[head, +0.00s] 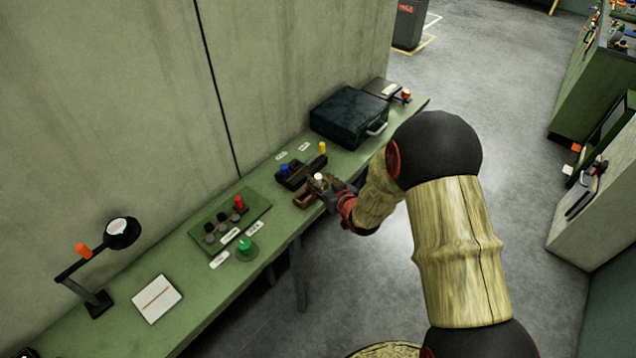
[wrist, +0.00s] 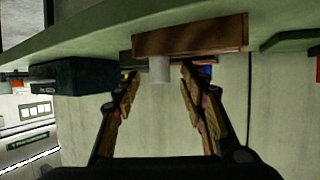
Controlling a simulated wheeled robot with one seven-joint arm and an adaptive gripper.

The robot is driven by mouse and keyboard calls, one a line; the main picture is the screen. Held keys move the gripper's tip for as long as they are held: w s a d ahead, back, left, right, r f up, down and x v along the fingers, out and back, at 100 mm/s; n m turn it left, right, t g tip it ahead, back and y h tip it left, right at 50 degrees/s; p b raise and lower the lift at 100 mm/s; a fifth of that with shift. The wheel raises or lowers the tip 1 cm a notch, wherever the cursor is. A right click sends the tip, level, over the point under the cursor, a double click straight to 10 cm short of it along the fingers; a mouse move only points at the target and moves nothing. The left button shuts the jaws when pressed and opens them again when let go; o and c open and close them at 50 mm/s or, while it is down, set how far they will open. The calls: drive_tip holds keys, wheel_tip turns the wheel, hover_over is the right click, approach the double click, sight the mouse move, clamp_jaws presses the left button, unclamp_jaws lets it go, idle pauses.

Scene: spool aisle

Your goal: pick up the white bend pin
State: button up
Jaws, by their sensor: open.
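The white bend pin (head: 319,177) shows as a small white top at my gripper, over the front part of the bench. In the wrist view, which looks upside down, the white pin (wrist: 158,69) is a pale cylinder between the fingertips, with a gap to each finger. My gripper (wrist: 160,77) is open, its two fingers on either side of the pin. In the head view my gripper (head: 322,184) partly hides the pin's lower part. I cannot tell what the pin's base rests on.
A dark holder (head: 293,180) with blue and yellow pins stands behind. A dark case (head: 349,117) stands farther along the bench. A green board (head: 262,208) with several knobs, a green button (head: 244,244) and a lamp (head: 122,233) are left.

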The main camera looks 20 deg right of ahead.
drive_tip(key=shift+w+a+f, duration=0.1)
drive_tip(key=shift+w+f, duration=0.05)
drive_tip(key=shift+w, duration=0.4)
drive_tip(key=shift+c, duration=0.4)
clamp_jaws()
